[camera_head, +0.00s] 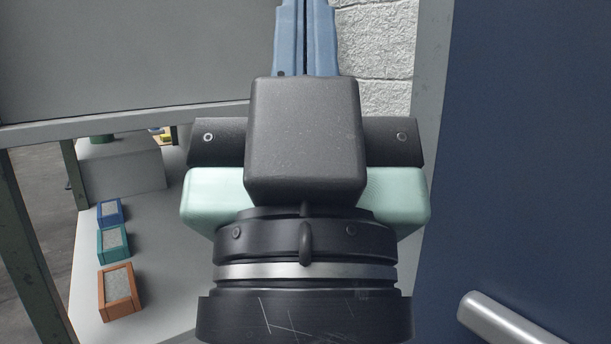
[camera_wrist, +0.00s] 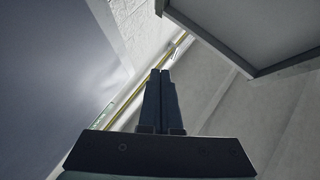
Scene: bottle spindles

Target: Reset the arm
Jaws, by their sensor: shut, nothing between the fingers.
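My gripper (camera_head: 305,38) fills the middle of the head view, raised and pointing away from the camera. Its two blue fingers lie together with only a thin dark line between them, and they hold nothing. In the wrist view my gripper (camera_wrist: 162,74) shows the same two fingers closed side by side, pointing up in the picture. The fingers touch nothing that I can see. The finger ends are cut off by the top edge of the head view.
A dark blue panel (camera_head: 530,150) with a grey handle (camera_head: 510,322) stands close at right. A grey panel (camera_head: 120,60) spans the upper left. Blue (camera_head: 109,212), teal (camera_head: 113,241) and orange (camera_head: 119,290) boxes sit on a grey surface (camera_head: 165,290) at lower left. A white brick wall (camera_head: 378,40) stands behind.

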